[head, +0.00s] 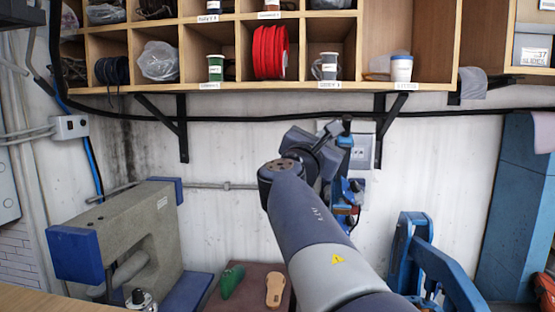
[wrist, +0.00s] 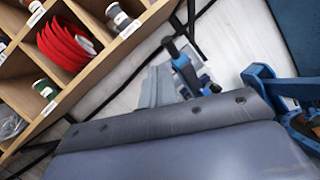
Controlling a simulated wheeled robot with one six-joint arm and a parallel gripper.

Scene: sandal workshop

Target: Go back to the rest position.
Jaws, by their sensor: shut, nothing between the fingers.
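My gripper (head: 332,129) is at the far end of my arm, in the middle of the head view. It is raised in front of the white wall, below the wooden shelf. It is small and partly hidden by my wrist there. In the wrist view the grey fingers of my gripper (wrist: 160,85) show past the wide grey-blue housing. They are together, with nothing seen between them.
A wooden shelf (head: 285,87) holds a red spool (head: 270,52), bottles and bags. A sewing machine (head: 125,230) stands left. A green piece (head: 232,281) and a tan sole (head: 275,289) lie on a brown surface. Blue machines stand behind my gripper (head: 350,200) and at right (head: 428,262).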

